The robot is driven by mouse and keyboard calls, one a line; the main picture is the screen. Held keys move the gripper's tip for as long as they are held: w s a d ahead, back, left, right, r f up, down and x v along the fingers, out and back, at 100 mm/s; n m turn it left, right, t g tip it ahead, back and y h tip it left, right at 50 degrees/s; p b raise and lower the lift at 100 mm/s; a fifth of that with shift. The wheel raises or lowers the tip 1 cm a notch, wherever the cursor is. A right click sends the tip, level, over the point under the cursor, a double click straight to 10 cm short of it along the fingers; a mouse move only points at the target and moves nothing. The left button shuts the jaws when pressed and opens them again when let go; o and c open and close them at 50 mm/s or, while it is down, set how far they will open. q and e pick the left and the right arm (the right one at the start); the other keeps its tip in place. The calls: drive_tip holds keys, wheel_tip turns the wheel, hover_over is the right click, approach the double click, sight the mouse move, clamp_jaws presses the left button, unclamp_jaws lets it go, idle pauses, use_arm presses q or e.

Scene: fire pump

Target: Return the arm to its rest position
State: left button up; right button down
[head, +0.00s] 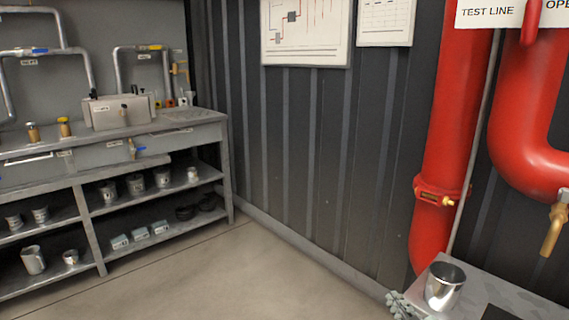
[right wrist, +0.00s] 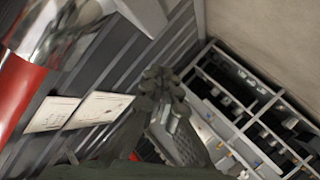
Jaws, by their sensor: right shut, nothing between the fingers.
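My right gripper (head: 400,304) shows at the bottom of the head view, partly cut off by the lower edge. It is beside the left edge of a grey stand (head: 412,293) that bears a shiny metal cup (head: 444,288). In the right wrist view my right gripper (right wrist: 162,78) points up the picture, with its dark fingers together and nothing between them. The cup stands upright, apart from the fingers. My left gripper is in neither view.
Large red pipes (head: 455,130) rise on the right, with a brass-coloured outlet (head: 552,232). A grey workbench with shelves (head: 150,210) holding cups and small boxes stands at the left. The floor (head: 260,275) between is clear. A dark ribbed wall (head: 300,140) runs behind.

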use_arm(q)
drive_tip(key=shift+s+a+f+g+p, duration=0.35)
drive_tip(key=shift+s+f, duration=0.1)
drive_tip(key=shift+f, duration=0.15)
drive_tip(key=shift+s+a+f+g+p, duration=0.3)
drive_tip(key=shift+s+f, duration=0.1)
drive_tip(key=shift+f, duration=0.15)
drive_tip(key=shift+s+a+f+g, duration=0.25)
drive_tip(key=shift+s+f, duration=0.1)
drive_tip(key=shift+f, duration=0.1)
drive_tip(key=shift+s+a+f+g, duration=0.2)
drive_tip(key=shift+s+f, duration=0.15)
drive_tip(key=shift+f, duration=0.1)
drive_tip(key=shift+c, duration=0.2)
use_arm(e)
drive_tip(key=s+d+f+m+g, duration=0.1)
drive_tip(key=s+f+m+g, duration=0.1)
drive_tip(key=s+f+g, duration=0.4)
drive_tip(key=s+d+f+m+g+h, duration=0.1)
drive_tip(key=s+f+g, duration=0.5)
drive_tip(key=s+f, duration=0.9)
drive_tip(key=s+d+m, duration=0.1)
drive_tip(key=s, duration=0.4)
drive_tip(key=shift+s+f+m, duration=0.15)
drive_tip(key=shift+f+m, duration=0.1)
drive_tip(key=shift+m, duration=0.15)
